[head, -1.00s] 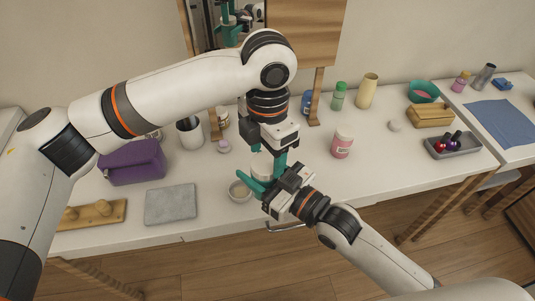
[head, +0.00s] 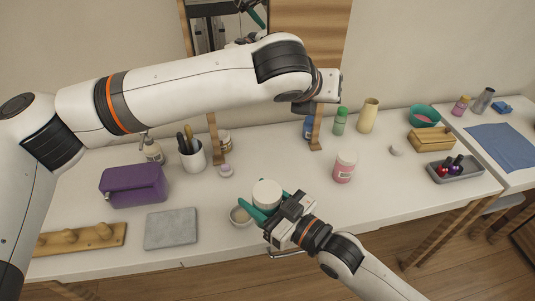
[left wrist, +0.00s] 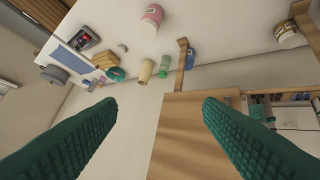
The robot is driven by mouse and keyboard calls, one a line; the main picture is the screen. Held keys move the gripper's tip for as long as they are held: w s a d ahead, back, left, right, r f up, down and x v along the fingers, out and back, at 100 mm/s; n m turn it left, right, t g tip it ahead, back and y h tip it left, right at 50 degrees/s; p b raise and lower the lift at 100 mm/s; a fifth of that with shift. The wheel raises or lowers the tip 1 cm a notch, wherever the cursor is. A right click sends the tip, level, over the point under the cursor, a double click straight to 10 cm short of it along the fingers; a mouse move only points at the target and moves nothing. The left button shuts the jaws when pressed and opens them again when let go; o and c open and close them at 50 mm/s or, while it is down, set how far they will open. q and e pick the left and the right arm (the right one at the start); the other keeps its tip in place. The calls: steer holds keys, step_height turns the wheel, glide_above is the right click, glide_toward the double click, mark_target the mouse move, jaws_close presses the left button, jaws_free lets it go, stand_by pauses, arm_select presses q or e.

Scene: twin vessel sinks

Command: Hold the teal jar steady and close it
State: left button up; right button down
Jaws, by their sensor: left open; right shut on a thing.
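My right gripper (head: 264,208) is shut on a jar with a round, plain white top (head: 267,191), near the table's front edge. Its teal fingers are on either side of the jar. The jar looks upright; its side is mostly hidden by the fingers, so I cannot see teal on it. The white top sits level, but I cannot tell how tightly. My left gripper (left wrist: 160,108) is open and empty in the left wrist view, raised well away from the jar. In the head view its fingers are hidden behind its own arm.
A shallow round dish or lid (head: 239,216) lies just left of the held jar. A grey slab (head: 171,229), purple bag (head: 134,186), and pink jar (head: 344,167) stand around. A mirror frame (head: 330,60) rises behind. The table's front right is clear.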

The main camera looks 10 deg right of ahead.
arm_select(q)
steer(key=s+d+r+h, duration=0.3)
steer(key=d+r+h, duration=0.55)
steer(key=r, duration=0.25)
steer(key=s+f+m+g, duration=0.2)
steer(key=s+m+g, duration=0.3)
steer(key=s+g, duration=0.55)
steer(key=s+a+f+y, duration=0.3)
steer(key=a+f+y, duration=0.3)
steer(key=f+y, duration=0.15)
steer(key=w+a+f+n+t+y, duration=0.1)
steer(key=w+a+n+y, duration=0.1)
steer(key=a, duration=0.2)
steer(key=w+a+f+n+t+y, duration=0.1)
steer(key=w+a+f+n+y, duration=0.1)
steer(key=a, duration=0.3)
steer(key=w+a+f+n+t+y, duration=0.1)
steer(key=w+a+f+n+y, duration=0.1)
steer(key=a+y, duration=0.1)
steer(key=shift+a+f, duration=0.25)
steer(key=shift+a, duration=0.6)
